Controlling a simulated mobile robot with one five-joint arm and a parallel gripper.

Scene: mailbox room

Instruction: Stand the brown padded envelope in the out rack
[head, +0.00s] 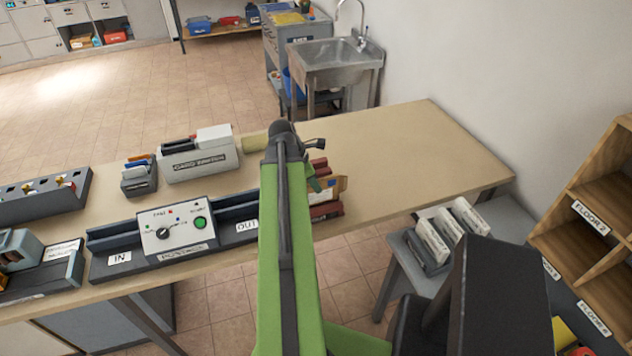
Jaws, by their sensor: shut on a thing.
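My gripper (328,189) shows just right of my green arm, over the front edge of the table. Its dark red jaws are shut on a small brown thing, which looks like the brown padded envelope (341,184). Most of it is hidden by the jaws and arm. The out rack (235,211) is the dark tray labelled OUT, right of the grey postmark machine (178,231). My arm covers the rack's right end. The gripper and envelope are to the right of this rack and apart from it.
The dark IN rack (115,240) is left of the machine. A label-marked box (198,158) and small card holder (139,178) stand behind. The table's right part (410,150) is clear. A grey side stand (398,262) holds white packets. Wooden shelves (590,205) stand at right.

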